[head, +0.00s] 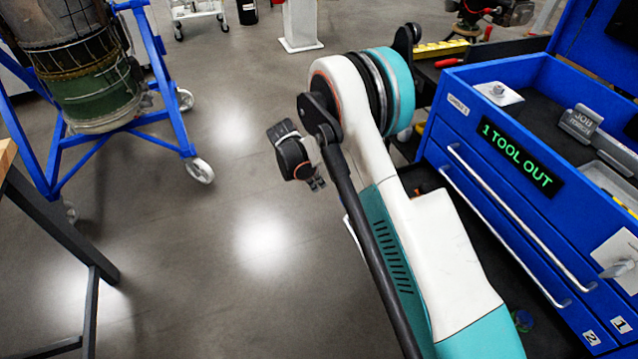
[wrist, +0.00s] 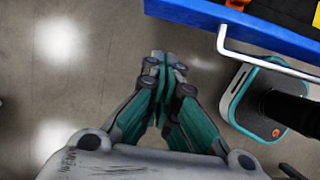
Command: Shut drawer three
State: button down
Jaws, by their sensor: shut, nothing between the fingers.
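A blue tool cabinet (head: 440,125) stands at the right in the head view. Its front has long silver handles and the numbers 1 and 2 on the upper drawers; no number 3 is visible. In the wrist view, an open blue drawer (wrist: 245,27) with a silver handle (wrist: 222,42) and a dark inside shows at the top right. Its number is not in view, and my arm covers most of that area in the head view. My gripper (head: 317,184) is shut and empty, out over the floor. Its fingertips (wrist: 165,62) are left of the drawer handle, apart from it.
A green display on the cabinet reads "1 TOOL OUT" (head: 518,157). A blue wheeled stand (head: 160,135) holds an engine (head: 75,70) at the upper left. A table with dark legs (head: 60,230) is at the left edge. The floor between is clear.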

jog(key=w+d+f+b, duration=0.2)
jog(key=d+f+b, duration=0.1)
jog(key=d+f, duration=0.3)
jog(key=shift+f+b, duration=0.2)
jog(key=shift+b, duration=0.1)
jog(key=shift+d, duration=0.1)
jog(key=shift+d, duration=0.1)
jog(key=w+d, duration=0.3)
jog(key=d, duration=0.7)
jog(key=w+d+b, duration=0.1)
jog(key=w+d, duration=0.2)
jog(key=d, duration=0.7)
jog(key=w+d, duration=0.4)
jog(key=d, duration=0.6)
jog(key=shift+s+a, duration=0.1)
jog(key=shift+a, duration=0.1)
